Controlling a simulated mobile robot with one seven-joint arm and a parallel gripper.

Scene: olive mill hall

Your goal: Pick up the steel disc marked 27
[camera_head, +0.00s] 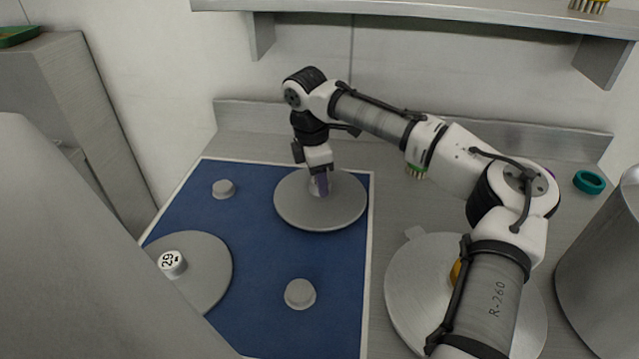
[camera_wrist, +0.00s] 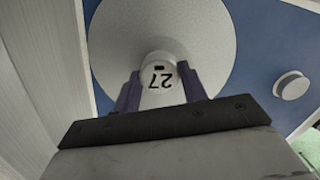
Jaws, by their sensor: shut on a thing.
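The steel disc marked 27 (camera_head: 290,205) is a round grey plate with a central knob, at the far right of the blue mat. In the wrist view the disc (camera_wrist: 205,35) fills the upper middle, and the number 27 reads on its knob (camera_wrist: 158,77). My gripper (camera_head: 320,186) points down over the disc's middle. In the wrist view its purple fingers (camera_wrist: 160,90) stand on both sides of the knob, shut on it. I cannot tell whether the disc rests on the mat or is lifted slightly.
Another disc, marked 29 (camera_head: 208,262), lies on the blue mat (camera_head: 255,255) at the near left. Two grey knobs (camera_head: 300,293) (camera_head: 223,189) stand on the mat. A larger round steel plate (camera_head: 405,290) lies on the counter at right, partly behind my arm. A shelf (camera_head: 440,12) hangs above.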

